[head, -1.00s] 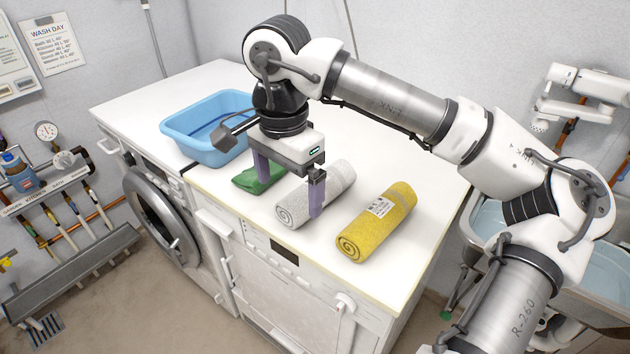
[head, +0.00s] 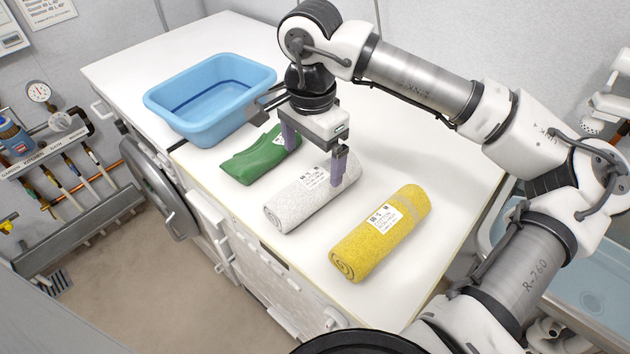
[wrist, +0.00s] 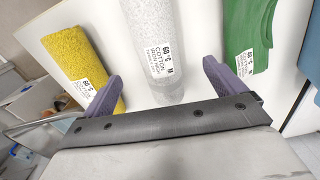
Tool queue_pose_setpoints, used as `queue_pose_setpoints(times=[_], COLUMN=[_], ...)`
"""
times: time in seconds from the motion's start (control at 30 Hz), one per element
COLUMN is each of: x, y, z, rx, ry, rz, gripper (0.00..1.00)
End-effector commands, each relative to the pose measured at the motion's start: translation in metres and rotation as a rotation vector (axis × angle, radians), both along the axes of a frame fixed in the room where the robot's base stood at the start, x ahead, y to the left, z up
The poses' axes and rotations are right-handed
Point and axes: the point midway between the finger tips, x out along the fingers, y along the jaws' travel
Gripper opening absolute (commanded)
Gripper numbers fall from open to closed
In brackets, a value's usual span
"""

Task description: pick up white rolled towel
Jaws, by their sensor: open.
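The white rolled towel (head: 297,203) lies on the white worktop between a green cloth and a yellow rolled towel. It has a printed label near its far end. My gripper (head: 316,165) is open over that far end, with one finger on each side of the roll in the head view. In the wrist view the white towel (wrist: 152,45) runs between the two spread fingers of my gripper (wrist: 163,90), its label facing the camera. Nothing is held. I cannot tell how far the fingertips are above the worktop.
The yellow rolled towel (head: 368,248) lies to the right, and the green cloth (head: 255,160) close on the left. A blue basin (head: 210,98) stands behind at the left. The worktop's front edge (head: 222,212) is near the towels. Bare worktop (head: 440,160) shows at the right.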

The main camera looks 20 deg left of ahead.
Motion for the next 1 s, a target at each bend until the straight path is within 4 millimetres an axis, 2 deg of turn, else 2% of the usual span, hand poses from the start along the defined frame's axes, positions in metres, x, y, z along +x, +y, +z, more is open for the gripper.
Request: queue_pose_setpoints(times=[0.1,0.37,0.63,0.93,1.0], x=[0.0,0.0,0.002,0.002,0.002], y=[0.0,0.0,-0.002,-0.002,-0.002], z=[-0.019,-0.038,-0.076,-0.084,-0.084], rx=[0.0,0.0,0.0,0.0,0.0], ry=[0.002,0.002,0.003,-0.001,-0.001], rz=[0.0,0.001,0.001,0.001,0.001], gripper=[0.95,0.95,0.95,0.95,0.89])
